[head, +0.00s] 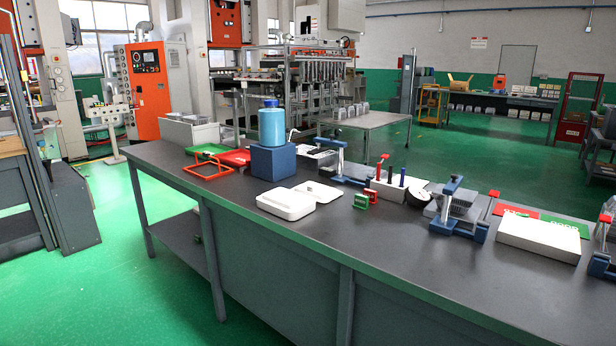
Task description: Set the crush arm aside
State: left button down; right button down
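No part is clearly recognisable as the crush arm. Candidates stand on the long dark bench (400,262): a blue-based fixture with an upright post and top bar (341,158), and a second blue-based fixture with a grey block and tilted lever (455,208). A third, blue with a red top (604,240), is cut off by the right edge. I cannot tell which carries the crush arm. Neither of my grippers is in view, and nothing is seen held.
A blue bottle (271,127) stands on a blue cube (273,162). A white open case (287,202), a white rack of coloured handles (392,188), a white box (539,237) and a red frame (207,170) occupy the bench. Its front strip is mostly clear.

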aim_at(452, 186)
jog(key=i+l+z, duration=0.1)
jog(key=l, duration=0.3)
jog(key=i+l+z, duration=0.1)
jog(key=i+l, duration=0.25)
jog(key=i+l+z, duration=0.15)
jog(key=l, duration=0.3)
jog(key=i+j+u, duration=0.15)
jog(key=j+u, duration=0.2)
jog(key=i+j+u, duration=0.35)
jog(key=k+j, duration=0.1)
